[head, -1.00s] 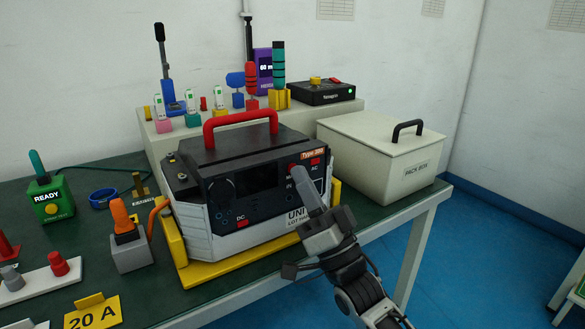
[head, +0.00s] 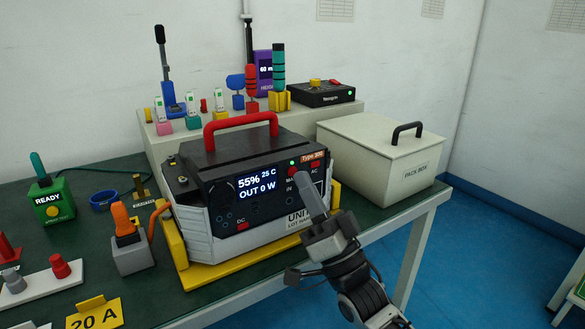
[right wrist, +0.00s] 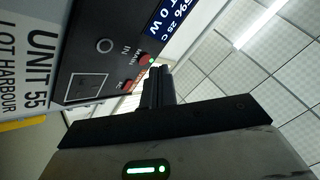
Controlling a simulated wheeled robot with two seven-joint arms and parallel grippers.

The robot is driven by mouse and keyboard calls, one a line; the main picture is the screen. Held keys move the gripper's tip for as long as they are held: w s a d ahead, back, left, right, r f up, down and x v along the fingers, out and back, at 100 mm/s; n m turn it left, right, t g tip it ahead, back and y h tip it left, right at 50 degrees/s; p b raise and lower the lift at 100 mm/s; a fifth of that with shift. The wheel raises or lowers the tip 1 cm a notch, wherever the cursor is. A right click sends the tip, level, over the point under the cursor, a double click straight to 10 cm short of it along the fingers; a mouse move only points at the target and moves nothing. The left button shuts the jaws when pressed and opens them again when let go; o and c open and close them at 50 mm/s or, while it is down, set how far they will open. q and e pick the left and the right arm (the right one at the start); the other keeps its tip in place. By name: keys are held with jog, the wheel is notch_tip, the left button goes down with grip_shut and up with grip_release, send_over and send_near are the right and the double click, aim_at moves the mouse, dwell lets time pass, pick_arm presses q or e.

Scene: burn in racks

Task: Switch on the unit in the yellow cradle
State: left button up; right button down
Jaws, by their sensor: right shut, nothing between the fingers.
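The unit (head: 200,212) is a black and grey power box with a red handle, sitting in the yellow cradle (head: 232,266). A small green light (head: 291,162) glows above the red main button (head: 292,172). My right gripper (head: 301,176) is shut and empty, its tips close to that button. In the right wrist view the fingers (right wrist: 156,72) point at the panel beside the red main button (right wrist: 144,60); I cannot tell whether they touch. My left gripper is out of view.
A grey pack box (head: 375,160) stands right of the unit. An orange-handled connector (head: 127,240) stands left of it, near a green READY block (head: 50,200). A yellow 20 A sign (head: 94,313) is at the front left. A pale shelf (head: 340,110) holds several tools behind.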

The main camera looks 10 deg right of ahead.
jog(key=shift+s, duration=0.1)
jog(key=shift+s+d+p, duration=0.35)
jog(key=shift+s+p, duration=0.05)
jog(key=shift+s, duration=0.5)
jog(key=shift+s+d+p, duration=0.35)
jog(key=shift+s+p, duration=0.1)
jog(key=shift+s, duration=0.5)
jog(key=shift+s+d+p, duration=0.35)
jog(key=shift+s+p, duration=0.05)
jog(key=shift+s, duration=0.5)
jog(key=shift+s, duration=0.1)
jog(key=s+d+p, duration=0.2)
jog(key=s, duration=0.5)
jog(key=shift+s+d, duration=0.15)
jog(key=shift+d, duration=0.2)
